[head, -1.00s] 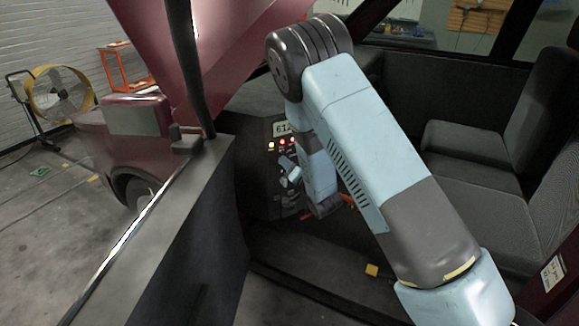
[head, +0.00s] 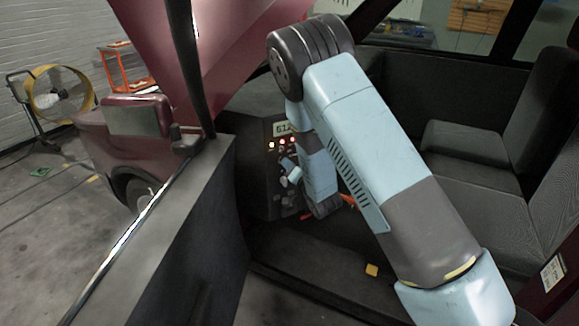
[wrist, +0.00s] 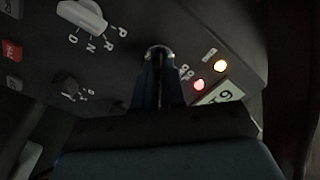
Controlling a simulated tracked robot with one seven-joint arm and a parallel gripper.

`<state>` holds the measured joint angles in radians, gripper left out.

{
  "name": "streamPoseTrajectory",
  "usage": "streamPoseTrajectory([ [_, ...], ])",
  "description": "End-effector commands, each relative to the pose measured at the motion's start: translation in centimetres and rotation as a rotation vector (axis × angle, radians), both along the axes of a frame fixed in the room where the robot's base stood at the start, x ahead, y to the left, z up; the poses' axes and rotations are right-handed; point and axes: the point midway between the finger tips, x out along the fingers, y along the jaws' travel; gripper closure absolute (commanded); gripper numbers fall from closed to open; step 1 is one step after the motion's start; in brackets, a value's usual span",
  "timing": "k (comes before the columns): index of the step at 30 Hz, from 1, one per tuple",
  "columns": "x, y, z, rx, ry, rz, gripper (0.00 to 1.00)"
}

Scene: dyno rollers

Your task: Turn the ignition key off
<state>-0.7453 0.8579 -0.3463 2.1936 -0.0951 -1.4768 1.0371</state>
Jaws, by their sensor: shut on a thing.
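The ignition lock (wrist: 158,50) shows in the wrist view as a round metal-rimmed socket on a dark dash panel (wrist: 130,62). My gripper (wrist: 158,75) is right at it, its dark blue fingers closed together on the ignition key. The key itself is mostly hidden between the fingertips, so its exact angle is hard to tell. In the head view the panel (head: 258,185) is partly covered by my arm, and the key cannot be made out there.
A white selector knob (wrist: 82,15) marked P R N D and a dark knob (wrist: 68,85) sit near the lock. The door (head: 170,230) is at the left and seats (head: 480,200) are at the right.

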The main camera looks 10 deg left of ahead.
Motion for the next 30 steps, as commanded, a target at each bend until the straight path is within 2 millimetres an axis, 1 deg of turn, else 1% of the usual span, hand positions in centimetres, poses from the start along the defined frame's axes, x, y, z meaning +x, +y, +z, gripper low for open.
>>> streamPoseTrajectory([
  [8,0.10,-0.14,0.00,-0.110,-0.075,-0.004,1.00],
  [21,0.01,-0.01,0.09,-0.413,-0.287,-0.004,1.00],
  [30,-0.10,0.14,0.08,-0.566,-0.395,-0.003,1.00],
])
